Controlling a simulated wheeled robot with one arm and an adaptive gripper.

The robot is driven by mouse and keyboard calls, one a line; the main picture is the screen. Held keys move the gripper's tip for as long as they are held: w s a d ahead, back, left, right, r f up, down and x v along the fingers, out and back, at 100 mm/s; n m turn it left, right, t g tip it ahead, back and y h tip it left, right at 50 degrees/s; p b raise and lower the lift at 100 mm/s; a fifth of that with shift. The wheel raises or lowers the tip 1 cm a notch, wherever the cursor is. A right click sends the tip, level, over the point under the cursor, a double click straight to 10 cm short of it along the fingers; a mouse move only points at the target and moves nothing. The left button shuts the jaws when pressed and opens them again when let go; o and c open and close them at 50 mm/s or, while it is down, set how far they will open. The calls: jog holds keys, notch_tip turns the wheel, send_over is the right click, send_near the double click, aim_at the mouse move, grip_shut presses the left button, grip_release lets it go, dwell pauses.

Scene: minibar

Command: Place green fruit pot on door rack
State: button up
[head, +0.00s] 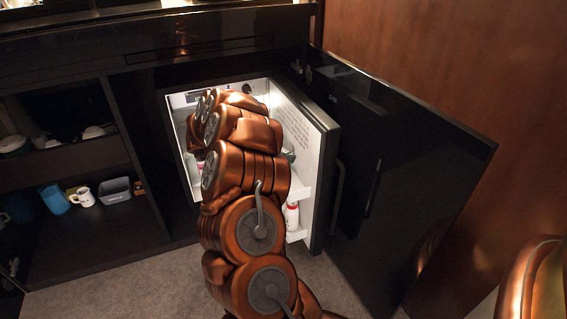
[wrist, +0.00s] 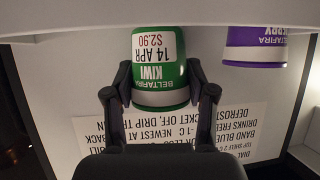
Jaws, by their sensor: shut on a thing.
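The green fruit pot (wrist: 160,95), labelled kiwi with a price sticker, sits between the two dark fingers of my gripper (wrist: 160,88) in the wrist view. The gripper is shut on it. The wrist picture shows the lettering upside down. The pot is at a white ledge (wrist: 70,25) of the fridge door; I cannot tell whether it touches it. A white door rack (head: 303,188) shows on the open inner door.
A purple pot (wrist: 255,48) stands beside the green one, to the right in the wrist view. A printed notice (wrist: 200,135) is behind. A white bottle (head: 291,216) is low in the door. The black outer door (head: 400,150) stands open at right.

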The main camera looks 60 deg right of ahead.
notch_tip(320, 180, down, 3)
jog(key=shift+b, duration=0.8)
jog(key=shift+r, duration=0.1)
jog(key=shift+p, duration=0.3)
jog(key=o, duration=1.2)
jog(key=shift+f, duration=0.2)
jog(key=shift+o, duration=0.2)
jog(key=shift+r, duration=0.1)
